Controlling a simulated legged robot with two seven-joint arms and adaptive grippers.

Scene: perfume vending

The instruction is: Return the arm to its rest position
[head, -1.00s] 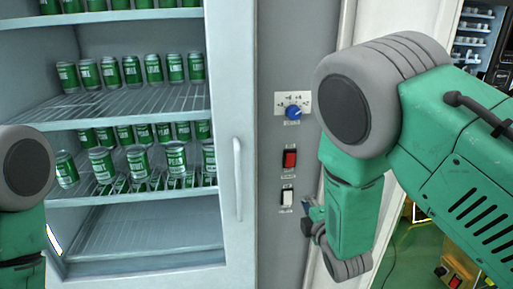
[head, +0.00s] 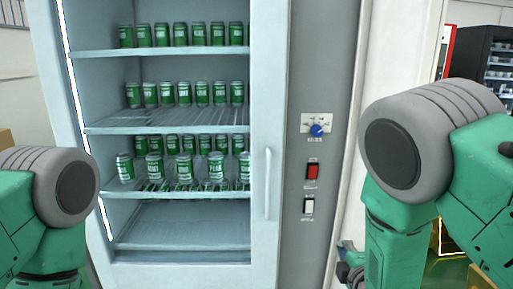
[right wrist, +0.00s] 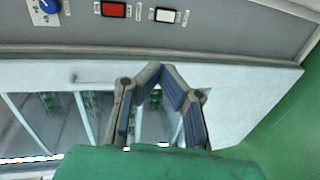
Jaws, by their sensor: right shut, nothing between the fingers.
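My right arm (head: 400,240) hangs at the right of the head view, its elbow bent downward in front of the machine's right edge. My right gripper (head: 350,268) shows partly beside the forearm, low and to the right of the control panel. In the right wrist view the right gripper (right wrist: 160,70) has its fingertips together with nothing between them, apart from the panel. My left arm (head: 40,220) shows at the left edge of the head view; its gripper is out of the picture.
A glass-fronted vending cabinet (head: 268,200) holds several rows of green cans (head: 178,94). Its grey panel (head: 330,70) carries a blue knob (head: 317,130), a red switch (head: 312,172) and a white switch (head: 308,206). A dark shelf unit (head: 492,60) stands behind at right.

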